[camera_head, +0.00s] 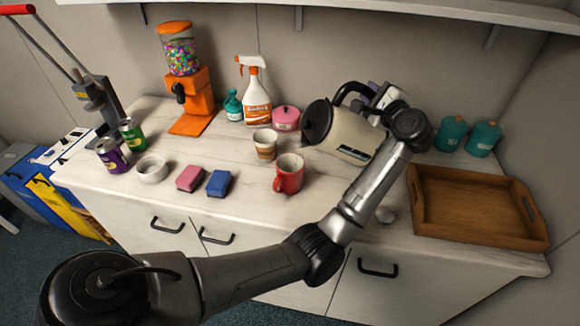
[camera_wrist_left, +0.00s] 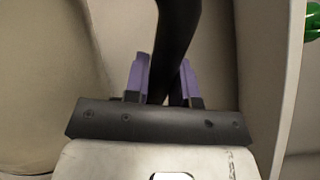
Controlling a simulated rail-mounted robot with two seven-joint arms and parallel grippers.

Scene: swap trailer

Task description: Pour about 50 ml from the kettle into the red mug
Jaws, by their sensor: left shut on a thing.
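The cream kettle (camera_head: 352,128) with a black lid and black handle is tilted over to the left above the counter, its lid end facing left. My left gripper (camera_head: 376,92) is shut on the kettle's black handle, which also shows between the purple finger pads (camera_wrist_left: 165,82) in the left wrist view. The red mug (camera_head: 288,175) stands upright on the counter, below and left of the kettle. The kettle's spout and any liquid stream cannot be made out. The inside of the mug looks pale, and its fill level cannot be told. My right gripper is not in view.
A patterned cup (camera_head: 265,144) stands just behind the red mug. A pink pot (camera_head: 286,118) and spray bottle (camera_head: 256,92) are behind it. Pink (camera_head: 190,178) and blue (camera_head: 219,183) sponges lie left. A wooden tray (camera_head: 478,236) is at right.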

